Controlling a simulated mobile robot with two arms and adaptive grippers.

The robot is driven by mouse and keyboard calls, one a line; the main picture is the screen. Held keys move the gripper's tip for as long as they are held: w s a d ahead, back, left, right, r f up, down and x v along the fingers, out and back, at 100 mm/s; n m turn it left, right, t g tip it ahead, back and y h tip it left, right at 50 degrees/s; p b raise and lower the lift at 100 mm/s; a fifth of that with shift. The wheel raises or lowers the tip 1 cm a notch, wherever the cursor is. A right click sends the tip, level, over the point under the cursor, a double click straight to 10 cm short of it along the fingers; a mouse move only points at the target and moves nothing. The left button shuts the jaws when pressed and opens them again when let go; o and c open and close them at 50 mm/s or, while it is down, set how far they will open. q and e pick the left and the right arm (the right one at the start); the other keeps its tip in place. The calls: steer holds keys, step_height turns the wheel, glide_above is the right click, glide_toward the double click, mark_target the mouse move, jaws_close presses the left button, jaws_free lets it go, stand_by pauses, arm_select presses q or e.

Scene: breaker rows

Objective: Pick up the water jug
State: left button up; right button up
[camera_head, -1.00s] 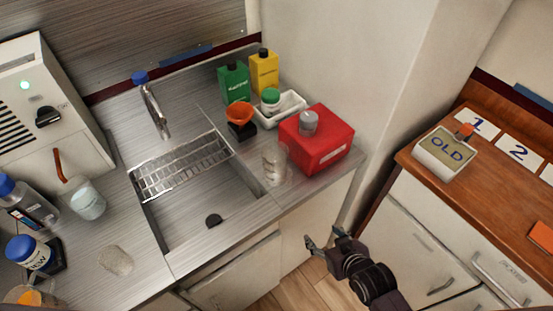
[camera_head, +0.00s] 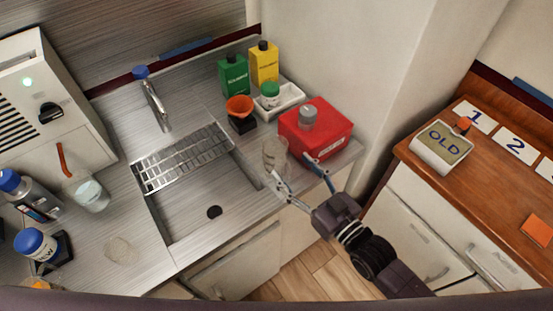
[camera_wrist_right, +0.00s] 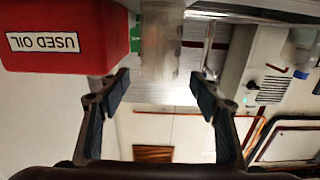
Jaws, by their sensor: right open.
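A clear, ribbed vessel (camera_head: 274,156), which looks like the water jug, stands upright at the counter's front edge, right of the sink. My right gripper (camera_head: 300,178) is open, its two fingers spread just in front of the vessel. In the right wrist view, the clear vessel (camera_wrist_right: 162,45) lies between and beyond the open fingertips (camera_wrist_right: 160,88), with nothing held. One finger looks close to the red can in the head view; I cannot tell whether it touches. My left gripper is not in view.
A red can (camera_head: 316,133), labelled used oil in the wrist view (camera_wrist_right: 52,40), stands right beside the vessel. The sink (camera_head: 200,200) is left. A wooden counter (camera_head: 500,200) is at right.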

mark_target(283, 156)
steer(key=p+x, duration=0.1)
steer(key=x, duration=0.4)
steer(key=p+x, duration=0.1)
steer(key=x, duration=0.1)
steer(key=shift+w+r+p, duration=0.15)
steer(key=shift+r+p, duration=0.15)
steer(key=shift+r, duration=0.05)
steer(key=shift+w+a+f, duration=0.1)
steer(key=shift+w+a, duration=0.15)
steer(key=shift+c, duration=0.3)
steer(key=c, duration=0.9)
